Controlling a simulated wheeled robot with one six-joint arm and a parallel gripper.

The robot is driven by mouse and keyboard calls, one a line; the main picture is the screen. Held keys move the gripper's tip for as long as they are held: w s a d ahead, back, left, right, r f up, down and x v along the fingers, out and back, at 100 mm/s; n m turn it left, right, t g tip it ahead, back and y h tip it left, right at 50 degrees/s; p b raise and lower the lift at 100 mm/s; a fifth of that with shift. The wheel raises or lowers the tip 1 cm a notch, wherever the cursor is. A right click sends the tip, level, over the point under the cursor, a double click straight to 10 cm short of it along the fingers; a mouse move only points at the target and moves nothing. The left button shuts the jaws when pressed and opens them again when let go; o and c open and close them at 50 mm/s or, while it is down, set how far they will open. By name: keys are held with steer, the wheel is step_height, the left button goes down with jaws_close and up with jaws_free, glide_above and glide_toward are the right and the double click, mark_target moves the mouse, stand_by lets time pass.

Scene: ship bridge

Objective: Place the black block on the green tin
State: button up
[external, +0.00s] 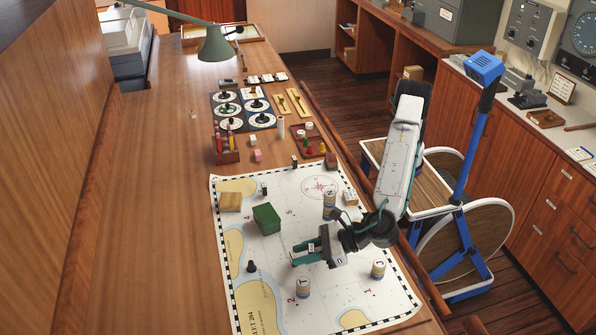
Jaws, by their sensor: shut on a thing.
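The green tin (267,219) is a dark green box lying on the chart, left of the middle. My gripper (304,254) is low over the chart, right of and nearer the camera than the tin, apart from it. It is shut on a small dark thing, which looks like the black block; the fingers hide most of it. I cannot tell how far it is above the chart. The top of the tin is bare.
Numbered cylinders (303,288) stand around my gripper, one at the right (378,269) and one behind (329,200). A black pawn-like piece (251,267) stands at the left. A tan block (230,202) and a small dark piece (264,190) are near the tin.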

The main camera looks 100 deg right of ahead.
steer(key=w+d+r+m+g+h, duration=0.1)
steer(key=w+d+m+h, duration=0.25)
steer(key=d, duration=0.55)
steer(key=w+d+r+m+g+h, duration=0.1)
steer(key=w+d+m+g+h, duration=0.1)
steer(key=w+d, duration=0.45)
step_height(320, 180, up, 2)
steer(key=m+g+h, duration=0.4)
steer(key=m+g, duration=0.1)
glide_above(263, 210)
step_height(263, 210, down, 9)
steer(key=shift+f, duration=0.1)
steer(key=shift+f, duration=0.1)
steer(key=o, duration=0.9)
steer(key=shift+o, duration=0.2)
